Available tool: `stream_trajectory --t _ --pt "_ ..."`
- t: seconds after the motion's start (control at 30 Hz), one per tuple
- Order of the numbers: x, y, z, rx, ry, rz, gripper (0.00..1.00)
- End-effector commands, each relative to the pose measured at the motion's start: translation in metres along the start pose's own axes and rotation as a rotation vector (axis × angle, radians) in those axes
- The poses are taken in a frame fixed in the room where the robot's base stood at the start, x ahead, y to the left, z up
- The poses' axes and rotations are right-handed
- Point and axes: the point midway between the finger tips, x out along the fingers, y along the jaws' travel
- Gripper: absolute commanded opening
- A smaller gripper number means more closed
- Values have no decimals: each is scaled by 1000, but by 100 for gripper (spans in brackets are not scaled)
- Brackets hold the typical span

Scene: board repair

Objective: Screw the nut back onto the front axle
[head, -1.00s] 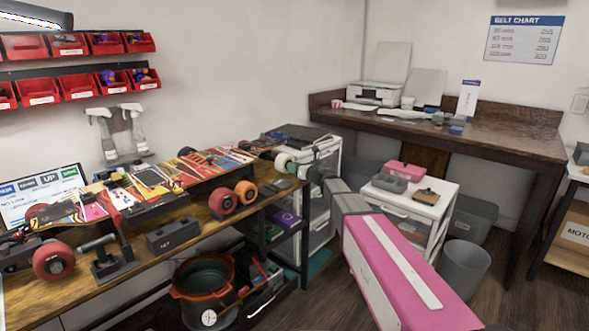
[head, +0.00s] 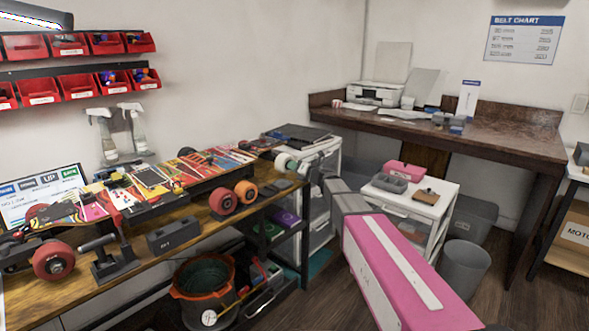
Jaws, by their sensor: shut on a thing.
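A long skateboard with a colourful patterned deck (head: 148,187) lies on the wooden workbench. Two orange-red wheels (head: 234,197) show at its near side toward the right, and a red wheel (head: 53,260) at the left end. My gripper (head: 265,148) is at the far right end of the board, small and partly hidden by my own wrist. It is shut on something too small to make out. I cannot see the nut or the axle thread clearly, nor whether they touch.
On the bench stand a dark grey block (head: 174,235) and a dark stand (head: 112,262). Below are an orange-rimmed pot (head: 203,290) and shelves. A white drawer unit (head: 415,205) with small trays and a grey bin (head: 464,268) stand right. Floor is free between them.

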Motion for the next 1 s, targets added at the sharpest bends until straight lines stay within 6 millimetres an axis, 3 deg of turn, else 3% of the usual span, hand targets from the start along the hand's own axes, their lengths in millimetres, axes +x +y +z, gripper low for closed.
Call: stream_trajectory --t 0.27,0.7,0.97,1.0 --pt "-2 0 0 42 0 -1 10" --pt "-1 0 0 477 0 -1 10" --pt "-1 0 0 498 0 -1 10" --pt "-1 0 0 498 0 -1 33"
